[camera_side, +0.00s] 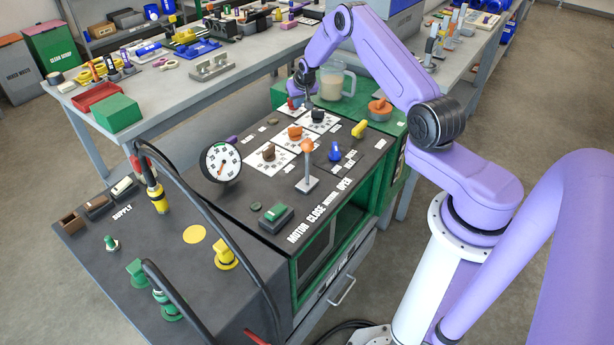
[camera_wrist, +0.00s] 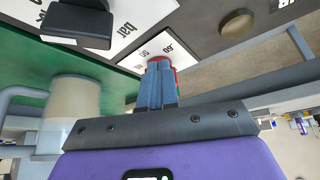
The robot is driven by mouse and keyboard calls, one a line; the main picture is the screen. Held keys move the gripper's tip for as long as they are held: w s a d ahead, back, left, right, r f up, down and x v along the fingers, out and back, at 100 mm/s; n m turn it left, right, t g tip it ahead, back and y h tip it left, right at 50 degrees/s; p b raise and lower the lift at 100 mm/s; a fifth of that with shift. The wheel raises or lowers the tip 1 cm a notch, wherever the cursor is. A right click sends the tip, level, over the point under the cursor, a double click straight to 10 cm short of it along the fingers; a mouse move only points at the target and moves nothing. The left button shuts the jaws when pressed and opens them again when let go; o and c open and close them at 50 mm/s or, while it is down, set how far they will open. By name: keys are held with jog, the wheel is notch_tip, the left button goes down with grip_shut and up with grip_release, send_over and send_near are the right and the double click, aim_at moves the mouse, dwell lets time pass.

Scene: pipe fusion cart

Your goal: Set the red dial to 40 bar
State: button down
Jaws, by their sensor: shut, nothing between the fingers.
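The red dial (camera_side: 292,104) sits at the far end of the cart's dark top panel, on a white scale card. In the wrist view only a bit of the red dial (camera_wrist: 176,72) shows behind my fingers. The card (camera_wrist: 152,50) there carries numbers and the word "bar". My gripper (camera_side: 307,98) is shut and empty, pointing down close at the dial. Its blue fingers (camera_wrist: 159,68) are together in the wrist view and overlap the red. I cannot tell whether they touch it. The dial's pointer and reading are hidden.
A black knob (camera_side: 317,116) stands close to the red dial and shows in the wrist view (camera_wrist: 76,22). Orange (camera_side: 295,132) and brown (camera_side: 268,152) knobs sit nearer, with an orange-topped lever (camera_side: 306,148). A clear jug (camera_side: 332,80) stands just behind my gripper. A round gauge (camera_side: 221,162) rises at left.

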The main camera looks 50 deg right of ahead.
jog(key=shift+w+d, duration=0.35)
jog(key=shift+w, duration=0.1)
dwell(0.9)
jog(key=shift+s+d, duration=0.1)
jog(key=shift+d, duration=0.15)
dwell(0.6)
jog(key=shift+s+a, duration=0.15)
jog(key=shift+s, duration=0.25)
notch_tip(320, 180, up, 6)
dwell(0.6)
jog(key=shift+a, duration=0.1)
jog(key=shift+a+f, duration=0.2)
jog(key=shift+f, duration=1.3)
jog(key=shift+a+f, duration=0.15)
jog(key=shift+f, duration=1.35)
